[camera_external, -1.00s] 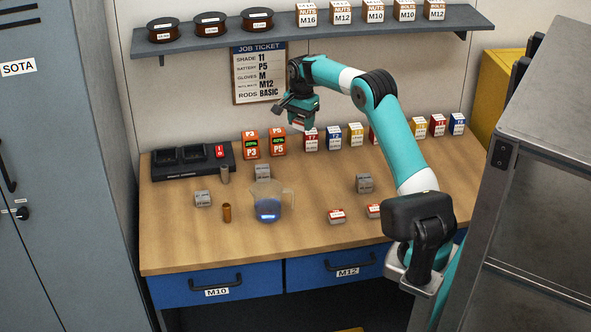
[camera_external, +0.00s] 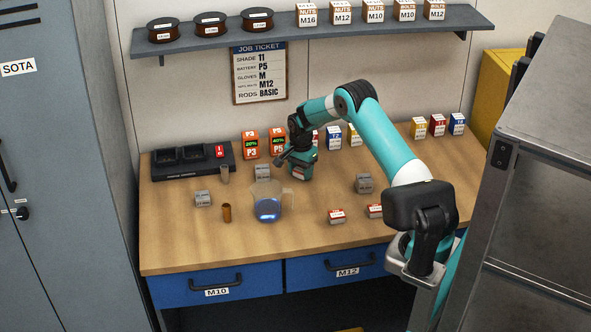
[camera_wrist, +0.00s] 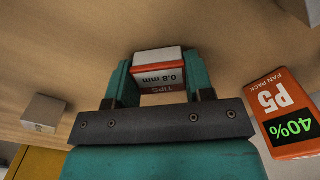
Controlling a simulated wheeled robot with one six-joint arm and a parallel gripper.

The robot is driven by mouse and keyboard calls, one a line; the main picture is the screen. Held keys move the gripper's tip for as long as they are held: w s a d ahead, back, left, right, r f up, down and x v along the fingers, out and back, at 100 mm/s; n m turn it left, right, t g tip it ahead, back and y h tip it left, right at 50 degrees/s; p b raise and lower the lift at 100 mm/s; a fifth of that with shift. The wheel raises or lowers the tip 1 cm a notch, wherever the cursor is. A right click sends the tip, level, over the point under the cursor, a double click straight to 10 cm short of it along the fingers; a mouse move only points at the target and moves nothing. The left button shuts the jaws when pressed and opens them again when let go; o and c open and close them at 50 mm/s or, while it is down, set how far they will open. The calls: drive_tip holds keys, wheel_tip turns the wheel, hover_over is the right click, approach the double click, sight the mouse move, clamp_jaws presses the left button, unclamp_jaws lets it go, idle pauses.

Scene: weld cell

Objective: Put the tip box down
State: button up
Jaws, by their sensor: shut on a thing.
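The tip box (camera_wrist: 158,66), white and red with "TIPS 0.8 mm" printed on it, is between the two fingers of my gripper (camera_wrist: 157,90) in the wrist view. The gripper is shut on it. In the external view my gripper (camera_external: 300,176) is low over the workbench (camera_external: 330,218), in front of the row of boxes at the back. The box is mostly hidden there by the gripper. I cannot tell whether the box touches the bench.
An orange P5 pack (camera_external: 277,141) stands close behind my gripper, with the P3 pack (camera_external: 250,144) beside it. A clear jug (camera_external: 268,203) and grey blocks (camera_external: 364,183) are nearby. Red-and-white boxes (camera_external: 337,216) lie toward the front.

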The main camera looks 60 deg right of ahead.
drive_tip(key=shift+f, duration=0.1)
drive_tip(key=shift+f, duration=0.15)
drive_tip(key=o, duration=1)
drive_tip(key=shift+c, duration=0.2)
